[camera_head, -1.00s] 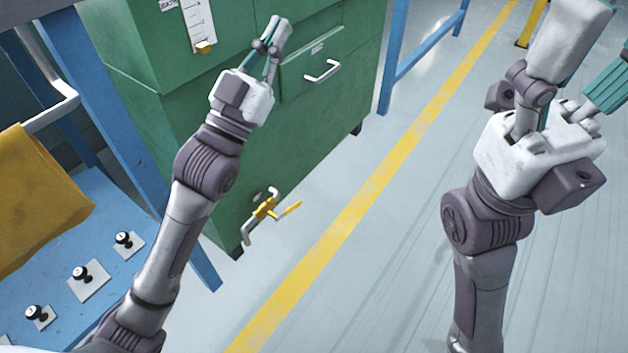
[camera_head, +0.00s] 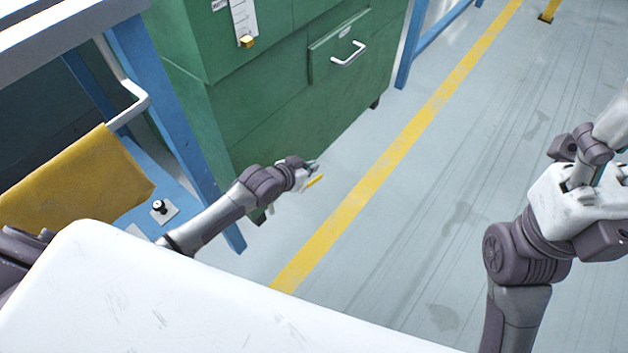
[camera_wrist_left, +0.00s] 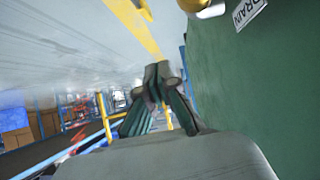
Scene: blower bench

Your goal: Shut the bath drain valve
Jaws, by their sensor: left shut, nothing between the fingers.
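The bath drain valve sits low on the front of the green cabinet (camera_head: 270,110). In the head view only its yellow lever (camera_head: 315,181) shows, beside my left gripper (camera_head: 310,168), which hides the rest. In the left wrist view a yellow part of the valve (camera_wrist_left: 211,9) shows at the top edge, near a DRAIN label (camera_wrist_left: 248,12) on the green panel. My left gripper's fingers (camera_wrist_left: 162,78) are together and empty, alongside the panel. I cannot tell whether they touch the lever. My right gripper (camera_head: 612,165) is at the right edge, its fingers cut off.
A blue bench frame (camera_head: 165,120) with a yellow cloth (camera_head: 75,190) stands left of the cabinet. A yellow stripe (camera_head: 370,185) runs along the grey floor, which is open to its right. A white surface (camera_head: 180,300) covers the lower left of the head view.

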